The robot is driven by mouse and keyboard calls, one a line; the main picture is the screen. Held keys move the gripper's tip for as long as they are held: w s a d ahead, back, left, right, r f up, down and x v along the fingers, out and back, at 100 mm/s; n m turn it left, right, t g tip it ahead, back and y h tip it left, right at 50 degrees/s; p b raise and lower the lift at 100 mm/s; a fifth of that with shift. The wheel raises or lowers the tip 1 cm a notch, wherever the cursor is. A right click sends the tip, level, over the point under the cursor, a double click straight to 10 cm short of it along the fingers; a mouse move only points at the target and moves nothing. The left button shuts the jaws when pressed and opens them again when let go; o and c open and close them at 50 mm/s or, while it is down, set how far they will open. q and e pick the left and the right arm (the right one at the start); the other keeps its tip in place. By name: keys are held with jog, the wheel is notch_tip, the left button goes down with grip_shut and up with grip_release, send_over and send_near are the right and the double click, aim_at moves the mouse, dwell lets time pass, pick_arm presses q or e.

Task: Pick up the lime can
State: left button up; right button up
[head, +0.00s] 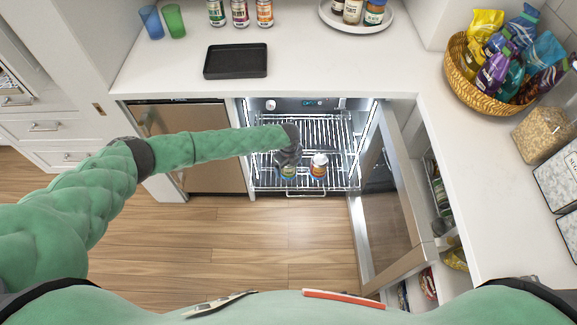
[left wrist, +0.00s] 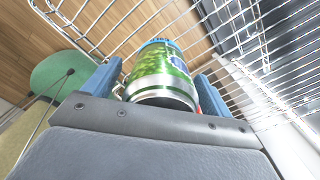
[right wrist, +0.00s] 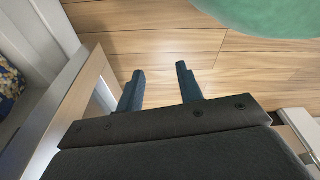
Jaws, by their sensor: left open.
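The lime can (head: 288,172), green with a silver end, stands on the pulled-out wire rack of the open fridge. My left gripper (head: 288,157) reaches down over it and partly hides it. In the left wrist view the green can (left wrist: 163,75) sits between the two blue fingers of my left gripper (left wrist: 158,72). The fingers are open, one on each side of the can; whether either touches it I cannot tell. My right gripper (right wrist: 160,72) is open and empty above the wooden floor.
An orange-and-white can (head: 319,165) stands close on the right of the lime can. The open fridge door (head: 395,195) is to the right. On the counter are a black tray (head: 236,61), several cans, cups and a snack basket (head: 460,80).

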pick_arm(q)
jog(key=shift+c, duration=0.3)
jog(key=c, duration=1.1)
jog(key=shift+c, duration=1)
jog(key=shift+r, duration=0.15)
